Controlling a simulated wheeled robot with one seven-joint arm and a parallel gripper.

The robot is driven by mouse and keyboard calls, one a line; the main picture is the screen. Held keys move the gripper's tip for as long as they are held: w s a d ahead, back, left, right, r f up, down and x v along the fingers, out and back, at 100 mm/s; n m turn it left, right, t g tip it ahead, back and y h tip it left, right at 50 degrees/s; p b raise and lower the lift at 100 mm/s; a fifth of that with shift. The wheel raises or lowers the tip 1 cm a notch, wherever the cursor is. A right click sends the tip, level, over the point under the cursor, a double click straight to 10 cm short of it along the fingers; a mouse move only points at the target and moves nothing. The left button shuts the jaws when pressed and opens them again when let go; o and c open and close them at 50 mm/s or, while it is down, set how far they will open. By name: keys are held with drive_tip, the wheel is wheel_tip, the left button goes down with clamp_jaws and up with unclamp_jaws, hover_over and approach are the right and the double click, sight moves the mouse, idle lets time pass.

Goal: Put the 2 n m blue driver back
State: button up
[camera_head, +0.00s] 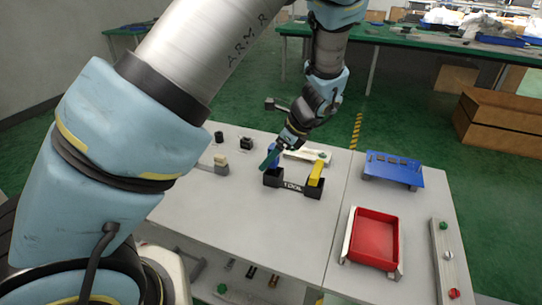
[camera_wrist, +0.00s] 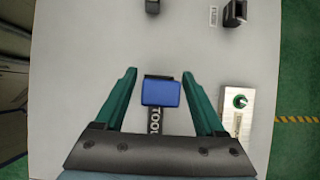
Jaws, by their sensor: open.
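The blue driver (camera_wrist: 161,92) stands in the black tool holder (camera_wrist: 155,122). In the wrist view its blue top sits between my gripper's (camera_wrist: 158,78) two green fingers, with a gap on each side. My gripper is open and apart from the driver on both sides. In the head view my gripper (camera_head: 270,160) is over the left end of the black holder (camera_head: 290,187), and the blue driver (camera_head: 275,151) is partly hidden behind it. A yellow driver (camera_head: 316,173) stands upright at the holder's right end.
A red tray (camera_head: 373,239) and a blue rack (camera_head: 392,169) stand to the right on the table. A metal box with a green knob (camera_wrist: 239,102) lies right of my gripper. Black fixtures (camera_wrist: 235,12) stand farther back. The tabletop in front of the holder is clear.

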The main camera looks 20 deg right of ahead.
drive_tip(key=shift+r, duration=0.1)
drive_tip(key=b+v, duration=0.2)
drive_tip(key=v, duration=1)
drive_tip(key=a+f+n+g+h, duration=0.2)
drive_tip(key=a+n+h, duration=0.2)
drive_tip(key=a+n, duration=2.1)
drive_tip(key=a, duration=0.9)
drive_tip(key=shift+n+g+h, duration=0.3)
drive_tip(key=shift+h, duration=0.1)
